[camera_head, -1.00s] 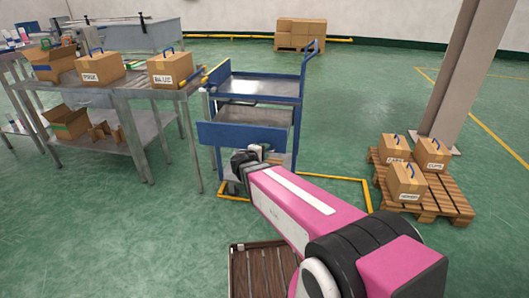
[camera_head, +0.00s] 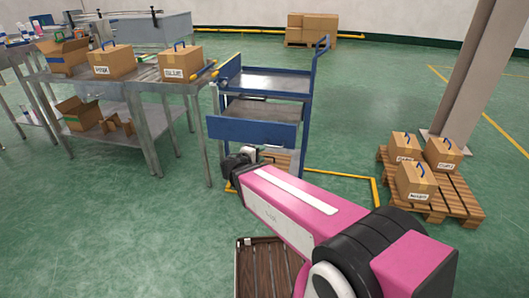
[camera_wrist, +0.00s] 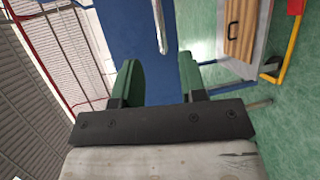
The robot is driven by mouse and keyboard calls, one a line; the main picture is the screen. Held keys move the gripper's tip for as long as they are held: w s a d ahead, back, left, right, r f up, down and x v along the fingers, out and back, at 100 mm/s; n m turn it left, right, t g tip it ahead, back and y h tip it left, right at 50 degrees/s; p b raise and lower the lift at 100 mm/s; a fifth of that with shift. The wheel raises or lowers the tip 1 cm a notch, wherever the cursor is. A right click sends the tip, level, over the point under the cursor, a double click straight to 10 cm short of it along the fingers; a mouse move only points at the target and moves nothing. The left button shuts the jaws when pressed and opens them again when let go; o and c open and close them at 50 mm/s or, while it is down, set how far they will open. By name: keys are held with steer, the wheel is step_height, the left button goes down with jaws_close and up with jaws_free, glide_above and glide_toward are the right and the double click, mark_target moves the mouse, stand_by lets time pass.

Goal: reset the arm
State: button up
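My arm (camera_head: 300,205) is pink and reaches forward from the lower right of the head view toward the blue cart (camera_head: 252,129). Its dark wrist end is close in front of the cart, and the fingers are hidden there. In the wrist view my gripper (camera_wrist: 162,82) has two green fingers standing well apart with nothing held between them. A blue surface (camera_wrist: 150,85) lies beyond the fingers, with a metal bar (camera_wrist: 160,25) above the gap. I cannot tell whether anything touches the fingers.
A metal table (camera_head: 150,88) with several boxes stands left of the cart. A wooden pallet (camera_head: 458,203) with cartons and a pillar (camera_head: 478,75) stand at the right. Green floor (camera_head: 110,245) is clear at the lower left.

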steer(key=shift+s+a, duration=0.2)
steer(key=s+d+f+m+g+y, duration=0.8)
steer(key=d+f+m+g+y, duration=0.2)
steer(key=d+g, duration=0.2)
steer(key=shift+d+f+m, duration=0.35)
steer(key=shift+d+m, duration=0.05)
steer(key=shift+d, duration=0.55)
steer(key=shift+a, duration=0.1)
stand_by(0.4)
